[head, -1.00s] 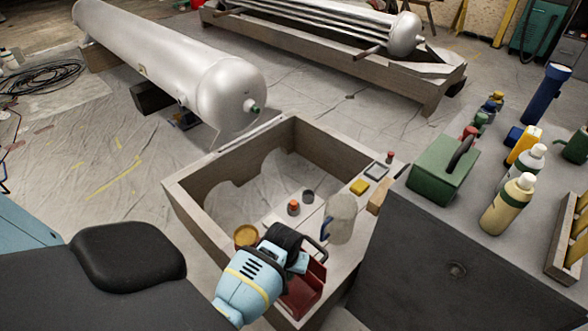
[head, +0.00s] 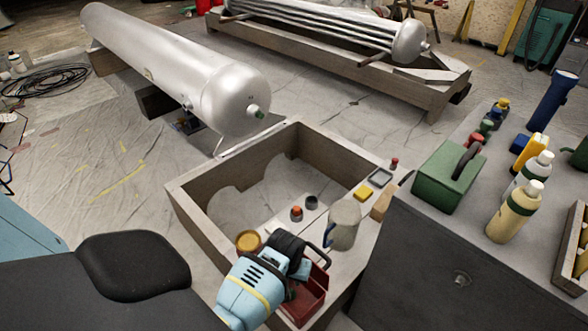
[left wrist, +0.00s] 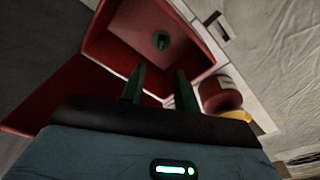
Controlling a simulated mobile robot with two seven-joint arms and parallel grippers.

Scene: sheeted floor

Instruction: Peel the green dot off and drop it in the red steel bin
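The red steel bin (head: 310,300) stands on the near corner of the wooden frame. My left gripper (left wrist: 160,85) is over it, and its two fingers are apart with nothing seen between them. In the left wrist view the bin's red inside (left wrist: 115,45) lies beyond the fingertips. A small dark green round thing (left wrist: 161,40) shows on the bin's floor, apart from the fingers; I cannot tell whether it is a dot. In the head view a small green spot (head: 260,114) shows on the end fitting of the silver cylinder (head: 185,65). My right gripper is not in view.
The wooden frame (head: 185,190) carries a mug (head: 345,222), a yellow block (head: 364,192) and small caps. An amber pot (head: 248,241) is beside my left gripper. A grey bench at right holds a green box (head: 446,177) and bottles (head: 514,212). Sheeted floor at left is mostly clear.

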